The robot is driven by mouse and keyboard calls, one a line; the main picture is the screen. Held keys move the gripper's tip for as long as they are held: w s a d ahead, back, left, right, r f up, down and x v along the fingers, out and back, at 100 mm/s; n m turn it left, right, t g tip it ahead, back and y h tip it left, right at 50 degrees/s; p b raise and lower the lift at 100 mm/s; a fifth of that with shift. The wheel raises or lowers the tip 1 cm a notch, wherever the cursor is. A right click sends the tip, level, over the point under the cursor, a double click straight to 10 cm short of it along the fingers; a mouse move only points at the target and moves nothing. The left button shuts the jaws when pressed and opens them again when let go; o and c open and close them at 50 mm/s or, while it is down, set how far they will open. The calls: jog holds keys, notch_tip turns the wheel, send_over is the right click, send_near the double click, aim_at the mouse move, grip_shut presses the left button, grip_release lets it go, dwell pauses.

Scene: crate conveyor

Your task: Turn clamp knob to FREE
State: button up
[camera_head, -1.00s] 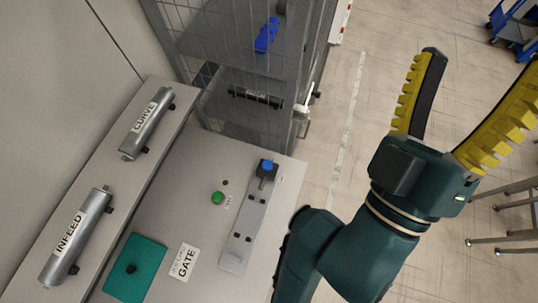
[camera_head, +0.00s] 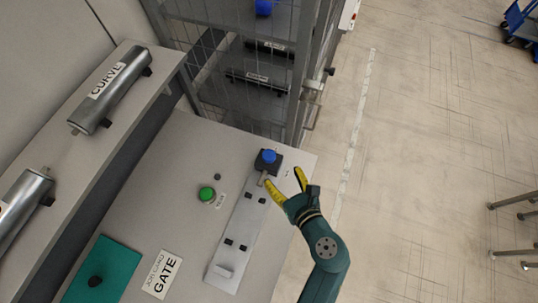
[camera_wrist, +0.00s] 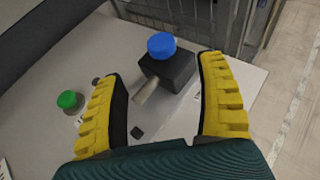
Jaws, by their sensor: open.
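The clamp knob appears as a black block with a round blue cap (camera_head: 269,156) and a short light lever at the top end of a metal strip (camera_head: 236,241) on the panel. In the wrist view the blue cap (camera_wrist: 161,45), black body (camera_wrist: 171,70) and pale lever (camera_wrist: 147,90) lie ahead, between the spread fingers. My gripper (camera_head: 284,180) has yellow ribbed fingers; it is open and empty, just below and right of the knob. I cannot tell whether a finger touches the lever. No FREE label is readable.
A green button (camera_head: 207,193) and the GATE card (camera_head: 162,274) are on the panel, left of the strip. A teal plate (camera_head: 105,272) lies at lower left. Rollers (camera_head: 110,90) rest on a ledge. A wire cage (camera_head: 240,80) stands behind the knob.

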aim_at(270, 157)
jog(key=b+x, duration=0.2)
jog(key=x, duration=0.9)
jog(key=shift+r, duration=0.1)
jog(key=shift+c, duration=0.2)
jog(key=c, duration=1.2)
